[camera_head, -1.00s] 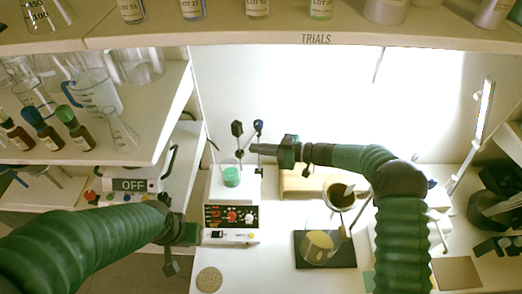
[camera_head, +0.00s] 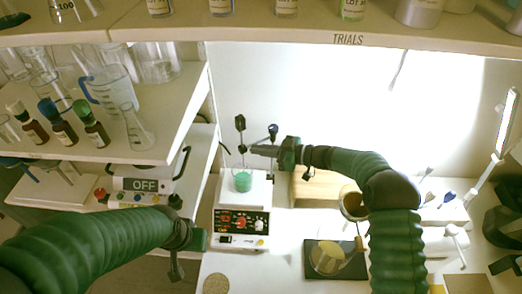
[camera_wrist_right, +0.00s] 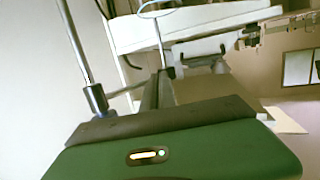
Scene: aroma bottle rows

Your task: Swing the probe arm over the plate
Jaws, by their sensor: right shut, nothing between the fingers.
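The hotplate stirrer (camera_head: 240,226) stands on the bench, with a beaker of green liquid (camera_head: 243,182) on its pale plate (camera_head: 262,190). Behind the plate are two dark clamp heads on thin rods, the left one (camera_head: 240,122) and the right one (camera_head: 273,130); which belongs to the probe arm I cannot tell. My right gripper (camera_head: 250,150) is shut and empty, reaching left just behind and above the beaker, beside the rods. In the right wrist view a metal rod with a collar (camera_wrist_right: 96,98) is beside the fingers; contact is unclear. My left gripper (camera_head: 180,250) hangs left of the stirrer, its jaws unclear.
An overhead shelf (camera_head: 300,30) of bottles spans the top. Left shelves hold glassware, capped bottles and a unit reading OFF (camera_head: 143,185). A wooden block (camera_head: 318,190), a dark mat (camera_head: 335,272) with glassware and a cork mat (camera_head: 216,284) are on the bench.

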